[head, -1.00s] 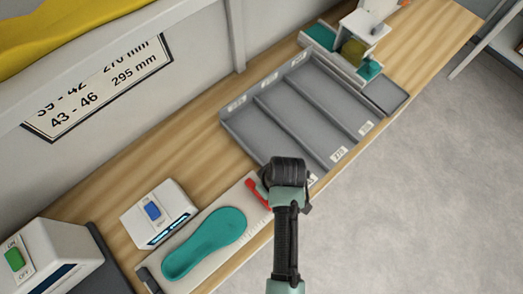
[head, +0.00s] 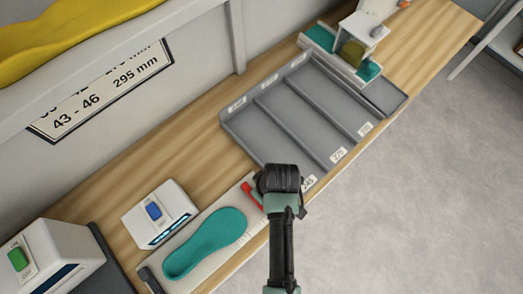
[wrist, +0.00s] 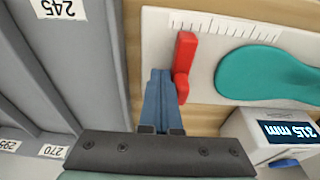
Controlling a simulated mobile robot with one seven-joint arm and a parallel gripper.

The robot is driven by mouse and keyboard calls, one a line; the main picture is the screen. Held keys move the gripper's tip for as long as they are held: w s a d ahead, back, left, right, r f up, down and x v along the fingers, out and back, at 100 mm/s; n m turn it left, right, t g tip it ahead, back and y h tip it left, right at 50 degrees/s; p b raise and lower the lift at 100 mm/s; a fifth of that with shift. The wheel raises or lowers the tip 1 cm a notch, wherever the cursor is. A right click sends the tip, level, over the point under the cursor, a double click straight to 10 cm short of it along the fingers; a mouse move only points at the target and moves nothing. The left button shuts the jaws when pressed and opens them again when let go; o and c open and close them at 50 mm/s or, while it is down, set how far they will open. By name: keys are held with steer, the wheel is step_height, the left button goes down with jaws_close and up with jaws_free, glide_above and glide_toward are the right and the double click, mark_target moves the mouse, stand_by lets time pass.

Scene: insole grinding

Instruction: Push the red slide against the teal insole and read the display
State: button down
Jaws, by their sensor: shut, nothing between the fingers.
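The teal insole (head: 205,243) lies flat on a pale measuring plate (wrist: 155,30) with a ruled scale. The red slide (wrist: 185,52) stands upright across the plate near one end of the insole; in the wrist view a small gap shows between them. The slide also shows in the head view (head: 250,194), partly covered by my arm. My gripper (wrist: 161,75) is shut and empty, its blue fingers right beside the slide on the side away from the insole, seemingly touching it. The display (wrist: 289,131) reads 315 mm, upside down in the wrist view.
A grey tray (head: 262,105) with labelled compartments lies beside the plate. A white box with a blue button (head: 153,211) carries the display. A machine with a green switch (head: 17,258) stands at lower left. A grinder-like unit (head: 362,32) is at the far end. Grey floor is open at right.

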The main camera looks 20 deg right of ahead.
mark_target(241, 210)
steer(key=shift+s+a+p, duration=0.4)
steer(key=shift+a+p, duration=0.15)
steer(key=shift+a, duration=0.65)
steer(key=shift+s+a+p, duration=0.45)
steer(key=shift+a+p, duration=0.05)
steer(key=shift+a, duration=0.65)
steer(key=shift+s+a+p, duration=0.4)
steer(key=shift+a+p, duration=0.15)
steer(key=shift+a, duration=0.65)
stand_by(1.8)
steer(key=shift+d, duration=0.15)
steer(key=shift+w+d, duration=0.25)
steer(key=shift+d, duration=0.2)
steer(key=shift+r, duration=0.1)
step_height(241, 210, up, 9)
steer(key=p, duration=0.9)
stand_by(0.5)
